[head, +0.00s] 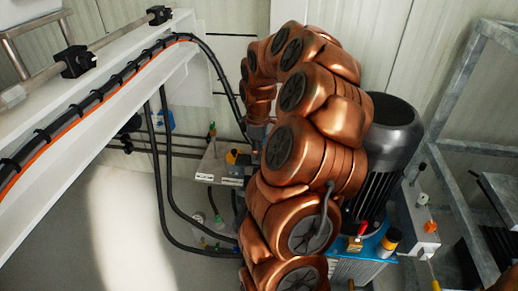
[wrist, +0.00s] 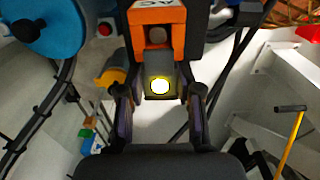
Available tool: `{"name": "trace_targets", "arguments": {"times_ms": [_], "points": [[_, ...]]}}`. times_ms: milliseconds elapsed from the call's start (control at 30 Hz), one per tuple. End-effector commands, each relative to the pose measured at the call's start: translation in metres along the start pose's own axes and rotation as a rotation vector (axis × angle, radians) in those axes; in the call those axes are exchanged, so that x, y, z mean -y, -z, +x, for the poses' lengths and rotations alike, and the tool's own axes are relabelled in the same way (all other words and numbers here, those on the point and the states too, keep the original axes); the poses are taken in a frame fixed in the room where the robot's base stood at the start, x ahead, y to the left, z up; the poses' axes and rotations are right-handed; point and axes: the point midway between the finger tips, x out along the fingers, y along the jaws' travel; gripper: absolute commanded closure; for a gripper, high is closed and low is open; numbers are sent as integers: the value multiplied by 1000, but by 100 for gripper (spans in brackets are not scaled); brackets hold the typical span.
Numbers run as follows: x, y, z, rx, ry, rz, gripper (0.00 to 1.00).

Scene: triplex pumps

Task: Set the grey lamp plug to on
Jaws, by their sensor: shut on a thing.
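In the wrist view, the grey lamp plug (wrist: 155,70) is a small grey block with a bright, glowing round face edged in yellow. It sits under an orange housing (wrist: 172,17) that has dark lettering. My gripper (wrist: 161,93) has one dark finger on each side of the plug and is shut on it. The exact contact points are hard to make out. In the head view, my copper-coloured arm covers much of the middle, and I cannot make out the plug there.
In the wrist view, a blue round part (wrist: 45,25) and a red button (wrist: 105,29) are at upper left. A yellow handle (wrist: 292,138) stands at right. In the head view, a dark motor (head: 393,130) stands right of my arm, and black cables (head: 166,180) hang at left.

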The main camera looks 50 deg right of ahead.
Motion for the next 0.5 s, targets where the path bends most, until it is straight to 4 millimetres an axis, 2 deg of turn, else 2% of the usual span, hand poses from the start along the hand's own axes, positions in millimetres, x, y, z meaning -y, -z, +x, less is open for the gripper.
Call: {"name": "trace_targets", "arguments": {"times_ms": [133, 167, 200, 400, 500], "points": [[-1, -4, -1, 9, -1, 1, 100], [-1, -4, -1, 9, -1, 1, 64], [-1, -4, -1, 8, -1, 1, 59], [-1, -3, 0, 6, -1, 0, 40], [0, -2, 0, 6, 0, 0, 40]]}}
